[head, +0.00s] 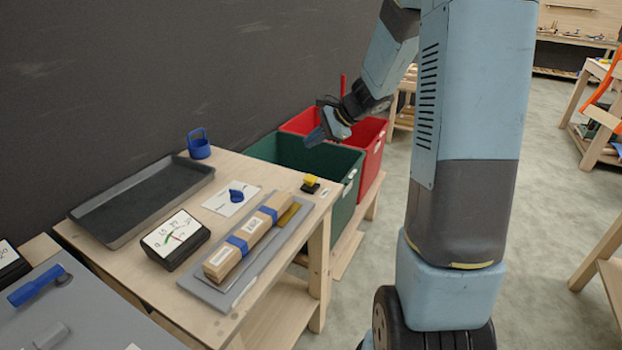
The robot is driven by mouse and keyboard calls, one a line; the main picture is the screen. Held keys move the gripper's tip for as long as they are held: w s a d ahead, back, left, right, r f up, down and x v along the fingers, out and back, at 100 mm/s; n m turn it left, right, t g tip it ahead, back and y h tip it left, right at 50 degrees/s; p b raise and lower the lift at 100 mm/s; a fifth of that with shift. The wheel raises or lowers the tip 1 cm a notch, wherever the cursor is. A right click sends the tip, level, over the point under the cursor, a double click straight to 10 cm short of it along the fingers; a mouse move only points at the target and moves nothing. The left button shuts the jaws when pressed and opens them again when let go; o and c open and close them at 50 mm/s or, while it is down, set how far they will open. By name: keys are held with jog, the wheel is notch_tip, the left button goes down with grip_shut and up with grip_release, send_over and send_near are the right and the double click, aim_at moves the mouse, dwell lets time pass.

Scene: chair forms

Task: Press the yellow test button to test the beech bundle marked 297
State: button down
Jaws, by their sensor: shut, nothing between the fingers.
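The yellow test button (311,181) sits on a small black base near the right edge of the wooden table. A beech bundle (224,260) with two blue straps and a white label lies on a grey plate (210,291); the number on the label is too small to read. A brass-coloured piece (288,214) is at the bundle's far right end. A black meter (173,238) with a white dial stands left of the bundle.
A green bin (345,161) and a red bin (371,133) stand behind the table's right end. A dark tray (140,200), a blue ring-shaped item (199,146) and a white card (221,206) with a blue knob (236,194) lie on the table. Open floor is at right.

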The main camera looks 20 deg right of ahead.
jog(key=shift+f, duration=0.1)
send_near(307, 177)
jog(key=shift+w+a+f, duration=0.45)
jog(key=shift+a, duration=0.3)
jog(key=shift+w+a+f, duration=0.4)
jog(key=shift+w+a, duration=0.1)
jog(key=shift+a, duration=0.25)
jog(key=shift+w+a+f, duration=0.45)
jog(key=shift+a, duration=0.3)
jog(key=shift+f, duration=0.1)
dwell(0.3)
jog(key=shift+f, duration=0.25)
jog(key=shift+f, duration=0.95)
dwell(1.4)
jog(key=shift+r, duration=1.35)
jog(key=shift+r, duration=2.5)
